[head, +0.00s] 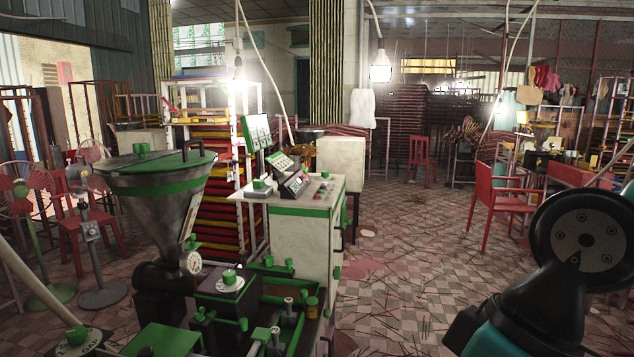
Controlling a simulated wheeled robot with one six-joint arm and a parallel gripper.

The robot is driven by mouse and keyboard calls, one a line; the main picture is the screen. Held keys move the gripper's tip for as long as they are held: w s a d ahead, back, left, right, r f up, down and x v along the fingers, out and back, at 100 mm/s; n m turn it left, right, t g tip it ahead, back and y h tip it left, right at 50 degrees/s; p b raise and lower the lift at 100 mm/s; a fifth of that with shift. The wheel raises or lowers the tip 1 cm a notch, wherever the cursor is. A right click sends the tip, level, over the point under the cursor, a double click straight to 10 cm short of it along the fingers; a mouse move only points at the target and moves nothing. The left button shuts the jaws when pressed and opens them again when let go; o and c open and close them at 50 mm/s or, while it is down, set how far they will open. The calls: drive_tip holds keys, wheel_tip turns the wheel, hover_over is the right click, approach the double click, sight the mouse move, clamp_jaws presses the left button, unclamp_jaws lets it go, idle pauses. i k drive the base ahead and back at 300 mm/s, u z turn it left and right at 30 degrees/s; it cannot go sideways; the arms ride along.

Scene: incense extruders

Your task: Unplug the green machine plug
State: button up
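The green machine stands at the left and centre. Its metal hopper (150,200) has a green lid (155,163) and a round gauge on its side. A white control cabinet (305,243) with a green band stands behind it to the right, with a sloped black panel (294,184) and buttons on top. I cannot make out the plug or its socket. A dark and teal part of my own arm is in the lower right corner. My gripper is not in view.
A red chair (503,200) stands on the right. Pedestal fans (88,225) stand at the left. Shelves of red and yellow trays (215,215) are behind the machine. The tiled floor (400,255) right of the cabinet is open, strewn with thin sticks.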

sight(260, 184)
drive_tip(key=z, duration=0.75)
drive_tip(key=i, duration=3.1)
drive_tip(key=u, duration=3.2)
drive_tip(key=i, duration=0.45)
drive_tip(key=z, duration=0.05)
